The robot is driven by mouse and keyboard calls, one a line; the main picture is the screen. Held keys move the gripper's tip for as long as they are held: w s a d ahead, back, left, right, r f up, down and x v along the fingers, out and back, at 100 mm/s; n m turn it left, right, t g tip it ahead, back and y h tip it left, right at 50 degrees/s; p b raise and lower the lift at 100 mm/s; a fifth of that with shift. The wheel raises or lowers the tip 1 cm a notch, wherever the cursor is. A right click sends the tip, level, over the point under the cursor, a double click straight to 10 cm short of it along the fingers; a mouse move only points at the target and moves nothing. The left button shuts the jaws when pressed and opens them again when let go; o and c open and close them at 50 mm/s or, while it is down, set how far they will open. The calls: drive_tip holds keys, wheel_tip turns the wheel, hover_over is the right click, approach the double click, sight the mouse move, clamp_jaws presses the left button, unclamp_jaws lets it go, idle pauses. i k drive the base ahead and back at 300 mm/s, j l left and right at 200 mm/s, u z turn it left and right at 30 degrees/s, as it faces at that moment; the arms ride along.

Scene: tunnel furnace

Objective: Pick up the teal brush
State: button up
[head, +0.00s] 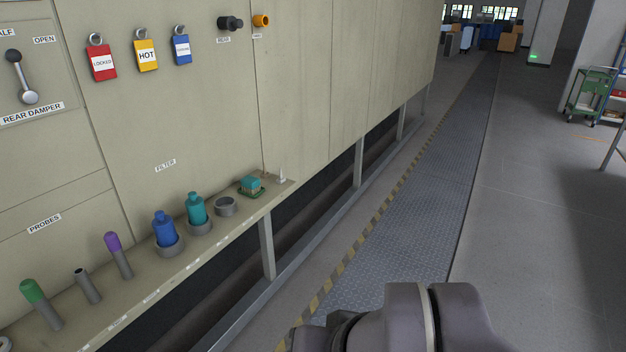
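A small teal block-shaped thing, which looks like the teal brush (251,183), sits near the right end of the narrow shelf (208,258) along the furnace wall. It rests on a dark green base; its bristles cannot be made out. A grey ring-shaped holder (226,207) is just left of it, and a thin upright peg (281,175) is to its right. Only a dark arm link of mine shows at the bottom edge, right of the shelf. My gripper is not in view.
Left along the shelf stand a teal bottle (197,209), a blue bottle (164,229), and probes with purple (112,242) and green (34,291) caps. Tags hang above.

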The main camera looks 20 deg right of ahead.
sight(250, 185)
drive_tip(key=i+z, duration=0.1)
drive_tip(key=i, duration=0.4)
drive_tip(key=i+j+z, duration=0.15)
drive_tip(key=i, duration=0.4)
drive_tip(key=i+j+z, duration=0.1)
drive_tip(key=i, duration=0.4)
drive_tip(key=i+j+z, duration=0.1)
drive_tip(key=i, duration=0.4)
